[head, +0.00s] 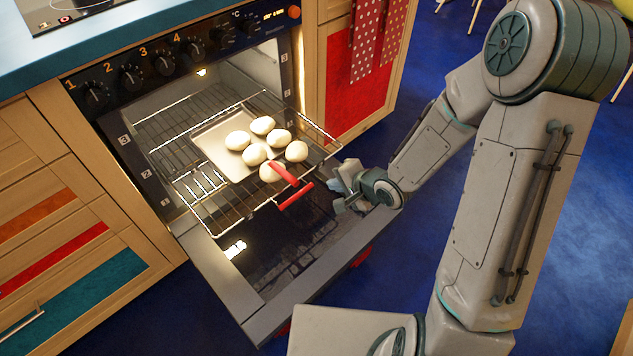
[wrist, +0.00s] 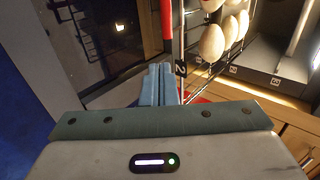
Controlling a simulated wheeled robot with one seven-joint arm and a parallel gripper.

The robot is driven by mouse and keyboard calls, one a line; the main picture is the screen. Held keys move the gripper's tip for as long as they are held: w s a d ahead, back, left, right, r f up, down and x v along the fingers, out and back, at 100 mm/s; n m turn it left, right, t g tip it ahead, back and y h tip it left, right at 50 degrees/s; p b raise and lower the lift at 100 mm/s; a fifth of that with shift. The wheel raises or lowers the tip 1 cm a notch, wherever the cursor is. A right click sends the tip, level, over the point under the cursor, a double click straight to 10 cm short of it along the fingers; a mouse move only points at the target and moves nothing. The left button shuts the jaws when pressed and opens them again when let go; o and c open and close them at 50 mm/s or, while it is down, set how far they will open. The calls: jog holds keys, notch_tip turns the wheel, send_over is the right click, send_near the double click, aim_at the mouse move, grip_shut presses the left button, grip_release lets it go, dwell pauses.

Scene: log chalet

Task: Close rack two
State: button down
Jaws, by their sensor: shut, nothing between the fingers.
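The oven door (head: 330,262) is folded down open. A wire rack (head: 322,134) is pulled out over it, bearing a pale tray (head: 212,146) with several white dough balls (head: 263,125). Red handle bars (head: 283,172) show at the rack's front; I cannot tell whether both belong to this rack. In the wrist view a tag reading 2 (wrist: 180,68) sits on the rack's front, beside a red bar (wrist: 167,24). My gripper (head: 342,190) is just outside the rack's front right corner. Its blue fingers (wrist: 160,70) are shut and empty, close to the red bar; contact is unclear.
Slots numbered 3, 2 and 1 mark the oven's left frame (head: 135,160). Knobs (head: 131,75) line the panel above. Drawers (head: 60,240) stand left, a red cabinet door (head: 355,90) with hanging towels (head: 366,40) right. Blue floor (head: 400,260) is clear right of the oven door.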

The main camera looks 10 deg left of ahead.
aim_at(237, 110)
jog(key=w+a+f+b, duration=0.3)
jog(key=w+a, duration=0.1)
jog(key=a, duration=0.1)
jog(key=shift+w+a, duration=0.25)
jog(key=shift+w, duration=0.15)
jog(key=shift+w+a, duration=0.35)
jog(key=shift+a, duration=0.05)
jog(key=w+a, duration=0.7)
jog(key=a, duration=0.1)
jog(key=w+a, duration=0.7)
jog(key=a, duration=0.1)
jog(key=w+a+p, duration=0.1)
jog(key=w+a, duration=0.6)
jog(key=a, duration=0.2)
jog(key=shift+w+a+f, duration=0.1)
jog(key=shift+w, duration=0.1)
jog(key=shift+w+a, duration=0.85)
jog(key=shift+a, duration=0.1)
jog(key=shift+d, duration=0.1)
